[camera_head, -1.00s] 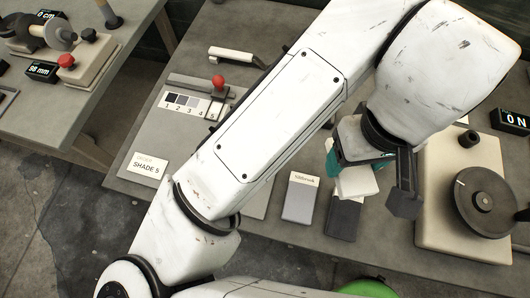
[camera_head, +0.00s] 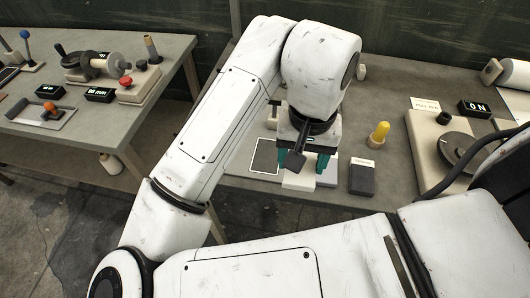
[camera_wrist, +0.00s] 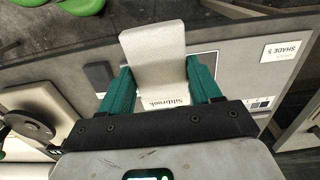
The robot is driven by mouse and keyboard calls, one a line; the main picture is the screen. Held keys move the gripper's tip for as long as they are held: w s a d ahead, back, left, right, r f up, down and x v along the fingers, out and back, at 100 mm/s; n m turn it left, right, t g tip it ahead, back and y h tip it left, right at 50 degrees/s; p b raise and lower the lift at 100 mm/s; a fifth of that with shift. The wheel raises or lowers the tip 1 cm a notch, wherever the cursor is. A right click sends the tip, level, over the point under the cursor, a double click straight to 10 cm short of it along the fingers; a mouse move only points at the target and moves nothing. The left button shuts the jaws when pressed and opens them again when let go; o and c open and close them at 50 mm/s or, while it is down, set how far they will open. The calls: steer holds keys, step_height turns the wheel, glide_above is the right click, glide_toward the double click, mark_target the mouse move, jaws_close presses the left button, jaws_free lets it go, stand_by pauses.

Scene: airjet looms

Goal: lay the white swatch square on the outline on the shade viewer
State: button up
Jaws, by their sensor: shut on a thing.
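My gripper (camera_head: 303,163) is shut on the white swatch (camera_head: 298,182), which sticks out beyond its fingers. In the wrist view the swatch (camera_wrist: 154,48) is between the two teal fingers (camera_wrist: 158,88), with a label reading Siltbrook near its gripped end. The outline (camera_head: 265,156) is a light-edged dark rectangle on the grey shade viewer, just left of my gripper in the head view. The swatch is to the right of the outline and appears raised. My arm hides much of the viewer in the head view. The wrist view shows its shade scale (camera_wrist: 262,103) and SHADE 5 card (camera_wrist: 285,50).
A light grey swatch (camera_head: 328,176) lies just right of my gripper, with a dark swatch (camera_head: 362,178) beyond it. A yellow-topped peg (camera_head: 379,134) stands behind. A machine with a dark disc (camera_head: 460,151) is on the right. Another table (camera_head: 150,118) is at left.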

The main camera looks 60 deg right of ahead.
steer(key=w+d+f, duration=0.4)
steer(key=w+d, duration=0.1)
steer(key=w, duration=0.2)
glide_above(267, 155)
steer(key=s, duration=0.1)
steer(key=f, duration=0.4)
steer(key=shift+a+f+p, duration=0.3)
steer(key=shift+a+p, duration=0.05)
steer(key=shift+w+d+f, duration=0.3)
steer(key=shift+w+f, duration=0.1)
steer(key=shift+f, duration=1.75)
steer(key=shift+f, duration=0.15)
steer(key=o, duration=1.1)
steer(key=shift+c, duration=0.2)
step_height(267, 155, up, 12)
